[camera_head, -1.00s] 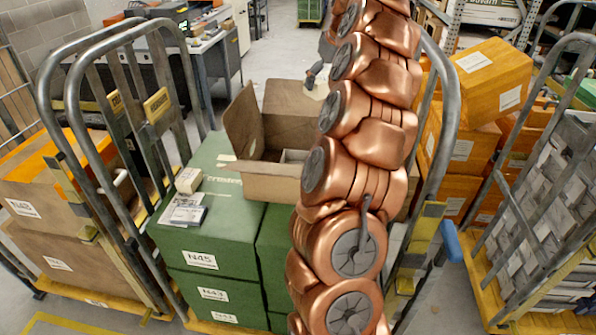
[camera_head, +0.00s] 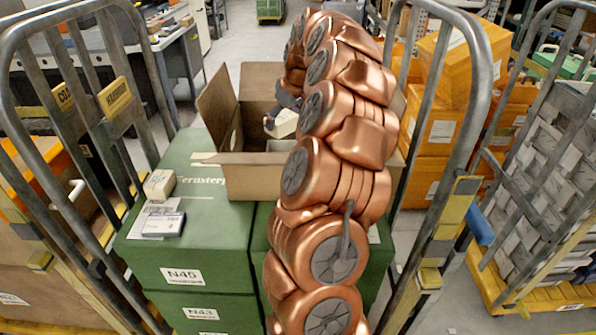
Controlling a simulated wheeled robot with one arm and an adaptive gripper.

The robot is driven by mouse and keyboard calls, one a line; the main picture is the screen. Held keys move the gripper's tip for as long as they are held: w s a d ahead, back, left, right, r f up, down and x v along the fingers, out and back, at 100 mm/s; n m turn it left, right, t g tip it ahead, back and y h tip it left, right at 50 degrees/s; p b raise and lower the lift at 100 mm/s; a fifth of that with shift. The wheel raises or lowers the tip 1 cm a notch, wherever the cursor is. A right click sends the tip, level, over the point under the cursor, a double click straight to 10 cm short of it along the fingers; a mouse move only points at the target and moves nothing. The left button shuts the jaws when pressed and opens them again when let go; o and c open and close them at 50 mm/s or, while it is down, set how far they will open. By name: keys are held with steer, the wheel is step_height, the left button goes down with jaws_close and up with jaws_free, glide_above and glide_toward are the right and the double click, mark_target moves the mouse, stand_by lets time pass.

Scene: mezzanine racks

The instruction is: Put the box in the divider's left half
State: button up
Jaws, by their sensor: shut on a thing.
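My gripper (camera_head: 286,103) is shut on a small cream box (camera_head: 284,124), inside the mouth of an open cardboard carton (camera_head: 250,179). My copper arm hides the carton's right part and some of the gripper. The carton stands on green boxes, with its left flap raised. A pale grey edge, perhaps the divider (camera_head: 279,146), shows inside the carton below the held box. I cannot tell the divider's halves apart or whether the held box touches it.
Another small cream box (camera_head: 159,183) and a blue-and-white packet (camera_head: 163,225) lie on the green boxes (camera_head: 190,250) left of the carton. Grey cage rails (camera_head: 453,130) rise on both sides. Orange boxes (camera_head: 431,122) stand behind at right.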

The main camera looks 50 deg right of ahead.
step_height(320, 180, down, 10)
steer(key=p, duration=0.3)
steer(key=shift+r, duration=0.1)
steer(key=shift+f, duration=0.2)
steer(key=shift+f, duration=0.1)
steer(key=shift+f+b, duration=0.3)
steer(key=shift+b, duration=0.15)
steer(key=shift+f, duration=0.25)
steer(key=o, duration=1)
steer(key=shift+o, duration=0.2)
steer(key=shift+r, duration=0.1)
